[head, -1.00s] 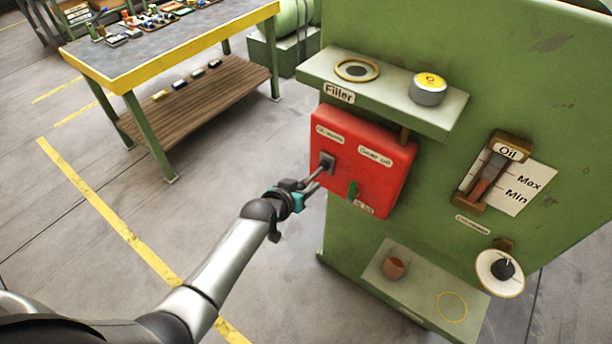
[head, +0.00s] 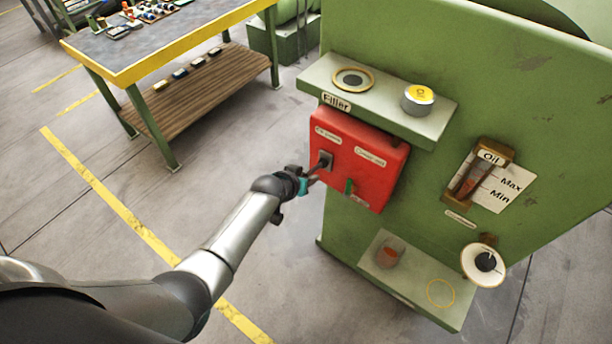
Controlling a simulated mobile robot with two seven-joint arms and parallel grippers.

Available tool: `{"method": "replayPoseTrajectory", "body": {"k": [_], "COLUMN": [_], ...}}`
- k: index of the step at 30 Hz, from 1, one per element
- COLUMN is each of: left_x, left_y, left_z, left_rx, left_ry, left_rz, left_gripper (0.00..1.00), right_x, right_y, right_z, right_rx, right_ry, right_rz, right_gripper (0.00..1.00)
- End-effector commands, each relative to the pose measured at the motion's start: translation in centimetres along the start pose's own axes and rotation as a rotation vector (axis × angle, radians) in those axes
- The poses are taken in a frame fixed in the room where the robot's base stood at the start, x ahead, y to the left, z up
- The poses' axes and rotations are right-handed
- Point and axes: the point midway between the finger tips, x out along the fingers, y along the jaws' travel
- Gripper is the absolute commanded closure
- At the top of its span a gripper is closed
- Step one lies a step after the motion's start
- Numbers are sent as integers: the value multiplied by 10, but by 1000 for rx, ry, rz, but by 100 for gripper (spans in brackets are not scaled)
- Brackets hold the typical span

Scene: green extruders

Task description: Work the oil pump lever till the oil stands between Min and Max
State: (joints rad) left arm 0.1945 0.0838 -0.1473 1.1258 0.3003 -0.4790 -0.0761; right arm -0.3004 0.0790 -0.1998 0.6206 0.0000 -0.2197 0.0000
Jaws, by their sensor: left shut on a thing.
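The red pump box (head: 370,178) is fixed to the green machine's side under the filler shelf. A short dark lever (head: 321,165) sticks out from a slot plate on its left. My left gripper (head: 311,182), dark with teal parts, is shut on the lever's outer end, which its fingers partly hide. The oil gauge (head: 469,182) is a brown-framed glass with reddish oil low in it. A white card beside it (head: 504,190) reads Max above Min. The exact oil level against the marks is too small to tell. My right gripper is not in view.
The filler shelf (head: 388,115) above bears a round ring opening and a yellow-topped tin (head: 418,99). A lower ledge (head: 412,286) holds a glass with reddish contents (head: 390,252). A workbench (head: 165,60) stands at back left.

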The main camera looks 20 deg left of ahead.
Motion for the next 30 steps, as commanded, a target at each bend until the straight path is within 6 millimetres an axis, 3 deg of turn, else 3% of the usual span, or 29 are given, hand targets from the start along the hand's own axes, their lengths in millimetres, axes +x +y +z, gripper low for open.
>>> {"method": "replayPoseTrajectory", "body": {"k": [1,11,12,18,20,30], "left_x": [-1,-1,-1,-1,-1,-4], "left_y": [0,0,0,0,0,0], "left_z": [-7,-8,-8,-5,-4,-2], "left_rx": [0,0,0,0,0,0], "left_ry": [16,18,18,12,10,5], "left_rz": [1,0,0,0,0,0], "left_gripper": [100,100,60,38,31,31], "right_x": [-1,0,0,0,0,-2], "right_y": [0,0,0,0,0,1], "right_z": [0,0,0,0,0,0], "right_rx": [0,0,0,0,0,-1], "right_ry": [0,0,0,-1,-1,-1], "right_rz": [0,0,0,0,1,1], "right_gripper": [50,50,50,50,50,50]}}
